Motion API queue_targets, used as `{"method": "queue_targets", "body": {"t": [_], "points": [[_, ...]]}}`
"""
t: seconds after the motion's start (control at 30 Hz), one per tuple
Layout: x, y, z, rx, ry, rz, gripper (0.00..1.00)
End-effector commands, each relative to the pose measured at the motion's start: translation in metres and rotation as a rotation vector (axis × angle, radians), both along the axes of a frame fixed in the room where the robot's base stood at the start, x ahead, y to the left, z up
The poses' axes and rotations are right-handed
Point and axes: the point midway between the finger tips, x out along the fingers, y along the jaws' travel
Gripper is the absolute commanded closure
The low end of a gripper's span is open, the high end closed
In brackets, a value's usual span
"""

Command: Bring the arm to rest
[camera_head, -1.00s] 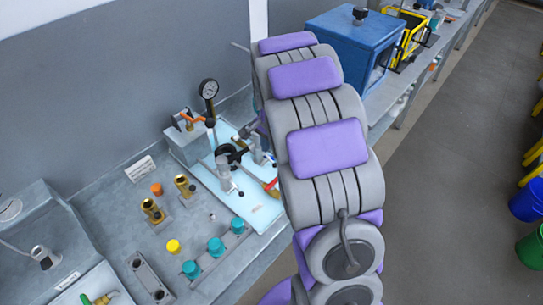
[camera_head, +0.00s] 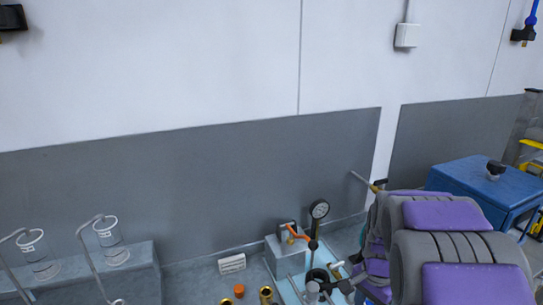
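My arm, grey with purple pads, reaches up from the lower right corner of the head view toward the bench. My gripper is not clearly visible; the arm's own links hide its far end. Dark and grey parts show close to the arm's left side near the gauge fixture, and I cannot tell whether any of them is my gripper. Nothing is seen held.
A pressure gauge (camera_head: 319,209) with an orange lever (camera_head: 297,234) stands on the bench just left of my arm. A blue box (camera_head: 484,188) is behind it at right. Two clear cups (camera_head: 108,233) stand on a grey block (camera_head: 136,276) at left. A grey-and-white wall backs the bench.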

Motion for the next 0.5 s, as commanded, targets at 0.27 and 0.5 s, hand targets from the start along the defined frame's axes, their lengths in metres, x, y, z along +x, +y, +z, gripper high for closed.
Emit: {"method": "queue_targets", "body": {"t": [0.27, 0.5], "points": [[-0.085, 0.047, 0.029, 0.024, 0.032, 0.315, 0.61], [-0.163, 0.077, 0.037, 0.053, 0.065, 0.6, 0.61]]}}
